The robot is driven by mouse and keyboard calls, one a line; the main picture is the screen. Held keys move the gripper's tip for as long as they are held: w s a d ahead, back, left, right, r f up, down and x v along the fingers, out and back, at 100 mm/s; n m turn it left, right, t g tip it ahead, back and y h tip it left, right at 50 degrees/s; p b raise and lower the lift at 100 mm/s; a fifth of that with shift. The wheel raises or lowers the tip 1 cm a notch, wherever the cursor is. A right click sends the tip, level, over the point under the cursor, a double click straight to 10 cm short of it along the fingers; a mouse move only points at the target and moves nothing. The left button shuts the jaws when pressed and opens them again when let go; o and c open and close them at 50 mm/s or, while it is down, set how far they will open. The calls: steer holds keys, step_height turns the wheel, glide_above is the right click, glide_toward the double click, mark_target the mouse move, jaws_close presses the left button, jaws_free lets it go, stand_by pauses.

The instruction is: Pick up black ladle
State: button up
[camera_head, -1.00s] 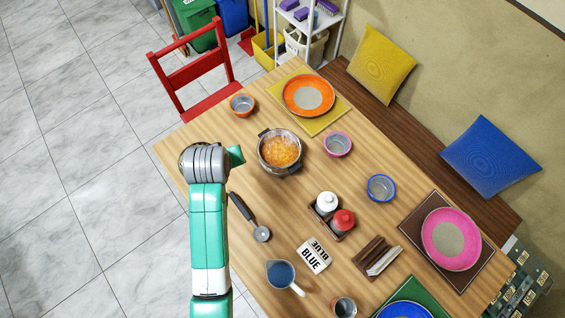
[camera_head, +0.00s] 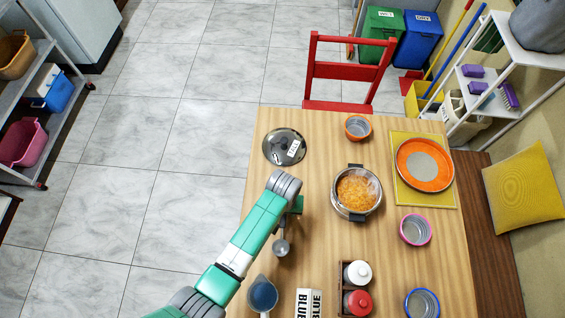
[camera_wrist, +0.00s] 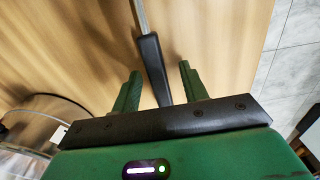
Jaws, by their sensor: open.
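The black ladle (camera_head: 281,246) lies on the wooden table. Its metal bowl end shows in the head view below my arm, and much of its handle is hidden there by my arm. In the wrist view its black handle (camera_wrist: 152,62) runs between the two green fingers, with the metal shaft leading up. My gripper (camera_wrist: 160,71) is open, one finger on each side of the handle, with a visible gap to both. In the head view my gripper (camera_head: 298,205) is low over the table, mostly hidden by the wrist.
A pot of orange food (camera_head: 356,190) stands just right of my gripper, and a glass lid (camera_head: 284,147) lies behind it. A blue-filled pitcher (camera_head: 262,295) and a condiment holder (camera_head: 344,293) stand toward the front. The table's left edge is close.

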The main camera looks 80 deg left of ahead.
steer(key=shift+f, duration=0.4)
steer(key=shift+w, duration=0.1)
jaws_close()
steer(key=shift+r, duration=0.1)
step_height(320, 180, up, 4)
steer(key=shift+f+p, duration=0.1)
steer(key=shift+p, duration=0.6)
steer(key=s+d, duration=0.1)
steer(key=s, duration=0.4)
steer(key=s+d+p, duration=0.1)
steer(key=s, duration=0.4)
steer(key=s+d+r, duration=0.1)
steer(key=s, duration=0.4)
steer(key=shift+s+d+p, duration=0.15)
steer(key=shift+s+p, duration=0.15)
steer(key=shift+s, duration=0.05)
